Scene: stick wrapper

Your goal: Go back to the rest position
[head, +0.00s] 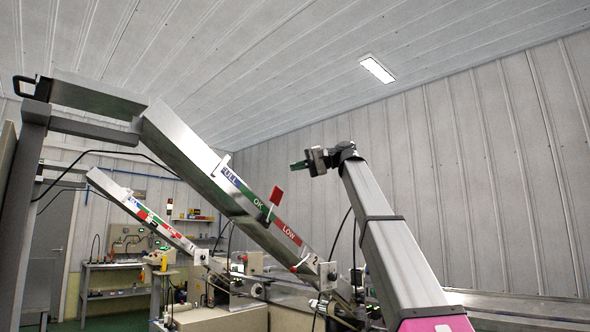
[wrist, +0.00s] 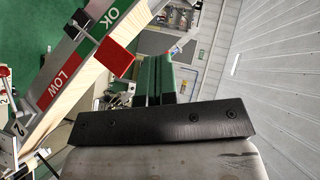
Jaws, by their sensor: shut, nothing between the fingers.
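My gripper (head: 299,165) is at the end of my raised arm, in the upper middle of the head view, to the right of the sloping metal chute (head: 190,145). Its green fingers point left. In the wrist view the green fingers (wrist: 153,80) are together with nothing between them. The chute carries a label strip (head: 257,203) with blue FULL, green OK and red LOW fields, and a red flag (head: 276,196) stands at it. The flag also shows in the wrist view (wrist: 116,57), left of the fingers and apart from them.
A second sloping chute (head: 150,218) stands farther back on the left. A workbench (head: 115,268) is by the far wall. Wrapper machinery (head: 325,283) stands at the chute's lower end. A long metal surface (head: 520,307) runs at the lower right. The air above my gripper is clear.

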